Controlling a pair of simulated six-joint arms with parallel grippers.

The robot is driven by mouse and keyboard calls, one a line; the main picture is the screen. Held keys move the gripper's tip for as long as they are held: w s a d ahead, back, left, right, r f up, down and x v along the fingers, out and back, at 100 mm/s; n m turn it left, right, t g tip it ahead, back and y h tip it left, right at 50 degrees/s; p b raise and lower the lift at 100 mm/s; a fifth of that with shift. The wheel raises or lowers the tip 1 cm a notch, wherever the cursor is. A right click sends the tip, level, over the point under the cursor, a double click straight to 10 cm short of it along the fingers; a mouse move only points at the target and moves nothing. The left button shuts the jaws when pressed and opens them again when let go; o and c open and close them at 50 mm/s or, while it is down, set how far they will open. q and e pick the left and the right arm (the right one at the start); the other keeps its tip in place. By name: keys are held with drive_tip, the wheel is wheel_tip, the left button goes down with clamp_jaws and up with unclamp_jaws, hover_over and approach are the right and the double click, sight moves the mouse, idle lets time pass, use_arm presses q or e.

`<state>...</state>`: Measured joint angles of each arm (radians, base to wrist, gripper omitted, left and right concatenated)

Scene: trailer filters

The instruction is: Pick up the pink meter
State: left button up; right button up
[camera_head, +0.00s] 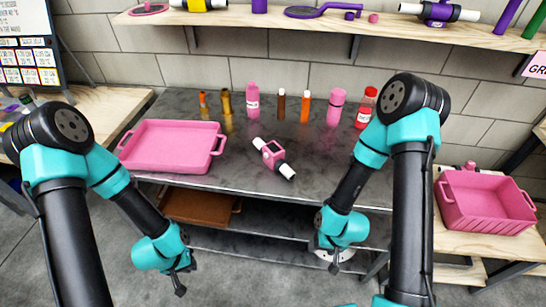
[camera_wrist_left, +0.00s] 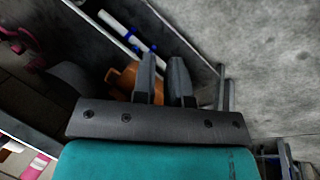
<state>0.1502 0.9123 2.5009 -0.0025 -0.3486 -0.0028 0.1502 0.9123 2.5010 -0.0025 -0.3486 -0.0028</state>
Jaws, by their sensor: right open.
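The pink meter (camera_head: 273,153), with white pipe ends, lies on the dark metal table (camera_head: 228,170) near its middle, tilted down to the right. My left gripper (camera_head: 182,283) hangs in front of the table's front edge, below and left of the meter. In the left wrist view its two fingers (camera_wrist_left: 165,75) stand a little apart with nothing between them. My right gripper (camera_head: 334,264) is open, hanging low in front of the table, below and right of the meter. Neither gripper touches the meter.
A pink tray (camera_head: 163,171) sits on the table's left. Several bottles and tubes, including a pink bottle (camera_head: 252,104), stand along the back. A pink crate (camera_head: 490,218) is on the right wooden table. A brown tray (camera_head: 192,216) is on the lower shelf. An upper shelf (camera_head: 270,20) crosses the wall.

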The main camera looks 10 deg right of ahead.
use_arm(q)
drive_tip(key=o, duration=1.2)
drive_tip(key=shift+w, duration=0.15)
